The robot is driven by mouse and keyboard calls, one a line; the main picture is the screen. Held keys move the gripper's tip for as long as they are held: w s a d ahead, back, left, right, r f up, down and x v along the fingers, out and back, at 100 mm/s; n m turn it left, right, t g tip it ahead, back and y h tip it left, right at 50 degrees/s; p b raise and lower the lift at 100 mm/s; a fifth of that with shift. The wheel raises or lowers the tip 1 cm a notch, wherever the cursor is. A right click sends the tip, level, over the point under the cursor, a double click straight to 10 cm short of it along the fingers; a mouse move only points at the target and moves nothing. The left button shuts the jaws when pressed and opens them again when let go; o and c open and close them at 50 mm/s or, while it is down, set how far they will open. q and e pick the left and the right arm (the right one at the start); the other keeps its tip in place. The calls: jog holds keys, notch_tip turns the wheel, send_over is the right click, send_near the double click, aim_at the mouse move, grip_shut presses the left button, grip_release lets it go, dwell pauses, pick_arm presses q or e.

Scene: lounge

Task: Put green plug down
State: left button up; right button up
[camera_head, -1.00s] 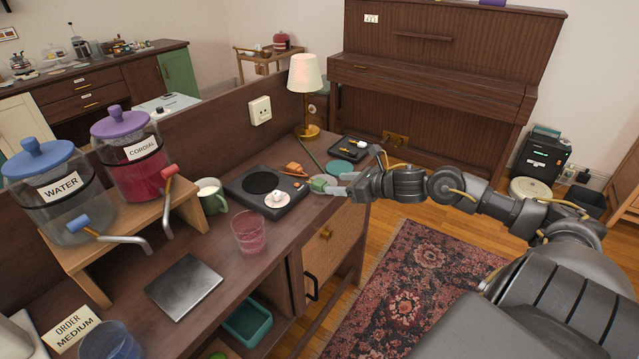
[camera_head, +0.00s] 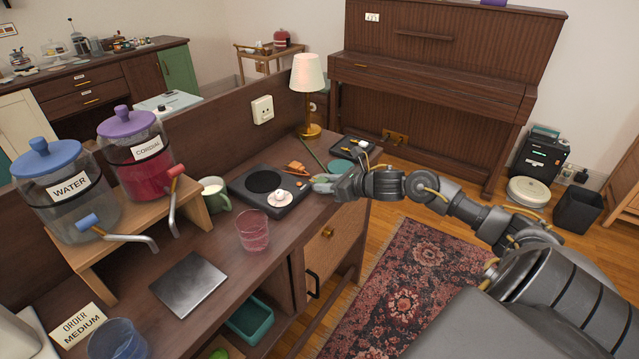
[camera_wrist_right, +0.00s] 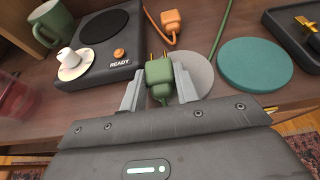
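The green plug (camera_wrist_right: 159,74) sits between the two fingertips of my right gripper (camera_wrist_right: 158,86) in the right wrist view, its prongs pointing away from me. The fingers lie against both its sides. Its green cord hangs below it, partly hidden by the gripper. In the head view my right gripper (camera_head: 328,186) is low at the counter's right edge, beside the black hot plate, and mostly hides the plug. I cannot tell whether the plug touches the counter. My left gripper is not in view.
An orange plug (camera_wrist_right: 171,20) lies behind the green plug. A grey disc (camera_wrist_right: 196,70) and a teal disc (camera_wrist_right: 255,65) lie to the right. A wall socket (camera_head: 262,109) is at the back.

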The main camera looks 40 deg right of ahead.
jog(key=shift+f, duration=0.1)
jog(key=shift+c, duration=1.6)
